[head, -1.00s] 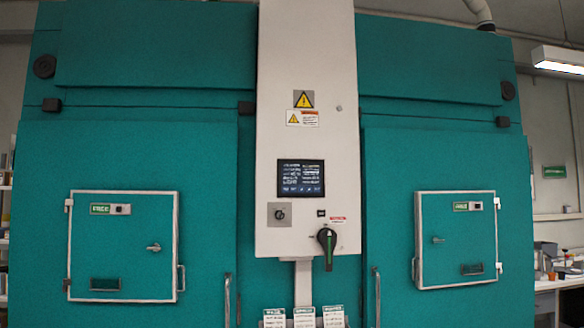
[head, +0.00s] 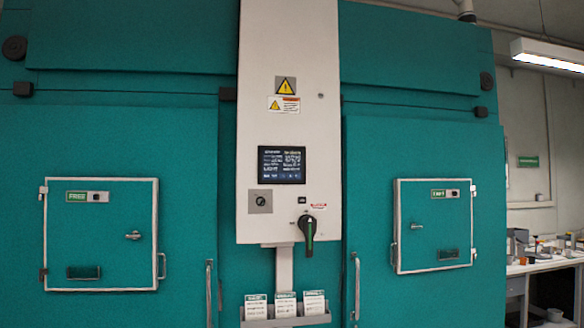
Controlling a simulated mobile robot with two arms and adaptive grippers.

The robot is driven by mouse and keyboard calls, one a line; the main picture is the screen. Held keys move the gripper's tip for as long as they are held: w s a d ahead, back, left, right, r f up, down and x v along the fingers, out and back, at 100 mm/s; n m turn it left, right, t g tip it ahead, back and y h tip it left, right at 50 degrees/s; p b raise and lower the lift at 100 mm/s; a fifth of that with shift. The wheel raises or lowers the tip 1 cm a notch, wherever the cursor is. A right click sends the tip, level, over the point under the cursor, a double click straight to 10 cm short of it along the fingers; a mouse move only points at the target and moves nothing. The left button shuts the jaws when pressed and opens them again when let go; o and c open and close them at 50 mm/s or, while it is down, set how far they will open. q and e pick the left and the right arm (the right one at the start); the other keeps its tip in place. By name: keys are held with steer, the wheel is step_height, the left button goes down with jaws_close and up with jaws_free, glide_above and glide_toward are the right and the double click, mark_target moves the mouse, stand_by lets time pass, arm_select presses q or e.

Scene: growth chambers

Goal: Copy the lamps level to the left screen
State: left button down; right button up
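A dark touchscreen (head: 282,165) with small white text in columns is set in the tall pale control panel (head: 289,60) between two teal chambers. I cannot read its values from here. Below it are a key switch (head: 260,201) on a grey plate and a black and green rotary handle (head: 307,231). The left chamber has a hatch (head: 101,233) with a green label that seems to read FREE. The right chamber has a similar hatch (head: 434,224) with a green label. Neither of my grippers is in view.
A small rack (head: 287,320) with several printed cards hangs below the panel. Long vertical door handles (head: 209,293) flank it. A bench (head: 541,265) with small items stands at the far right. A ceiling light (head: 547,55) hangs above it.

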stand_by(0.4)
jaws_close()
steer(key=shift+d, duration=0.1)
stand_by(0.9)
